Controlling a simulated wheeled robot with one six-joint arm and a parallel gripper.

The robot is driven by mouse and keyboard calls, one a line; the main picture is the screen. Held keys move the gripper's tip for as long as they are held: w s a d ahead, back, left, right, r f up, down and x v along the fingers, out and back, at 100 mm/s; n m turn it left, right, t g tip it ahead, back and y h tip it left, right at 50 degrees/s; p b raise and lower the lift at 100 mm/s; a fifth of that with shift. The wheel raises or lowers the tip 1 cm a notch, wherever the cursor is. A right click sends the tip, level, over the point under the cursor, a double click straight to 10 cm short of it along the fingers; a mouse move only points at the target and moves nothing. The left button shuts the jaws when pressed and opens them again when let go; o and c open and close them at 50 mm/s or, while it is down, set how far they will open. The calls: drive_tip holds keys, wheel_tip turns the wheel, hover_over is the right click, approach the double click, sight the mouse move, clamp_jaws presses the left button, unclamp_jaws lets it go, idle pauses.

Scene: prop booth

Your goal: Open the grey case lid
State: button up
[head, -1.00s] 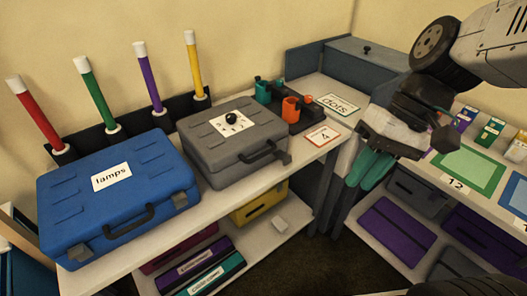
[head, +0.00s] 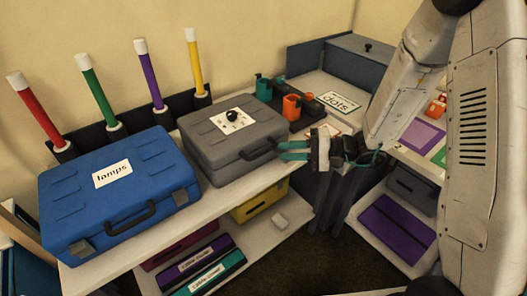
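The grey case (head: 205,140) stands on the light shelf top with its lid (head: 262,112) down. A white label (head: 233,121) with a round black knob-like object on it is on the lid. A dark handle (head: 259,151) is on its front face. My gripper (head: 280,152) is just right of the case's front right corner, its teal fingers pointing left towards the handle side. The fingers look apart with nothing between them. I cannot tell whether they touch the case.
A blue case (head: 75,205) labelled "lamps" stands close on the left. Coloured tubes (head: 148,75) stand in a dark rack behind. Orange (head: 292,106) and teal cups stand behind right, near a "dots" card (head: 339,102). The lower shelf holds a yellow bin (head: 258,203).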

sight(263, 152)
drive_tip(key=x, duration=0.7)
drive_tip(key=shift+a, duration=0.25)
clamp_jaws()
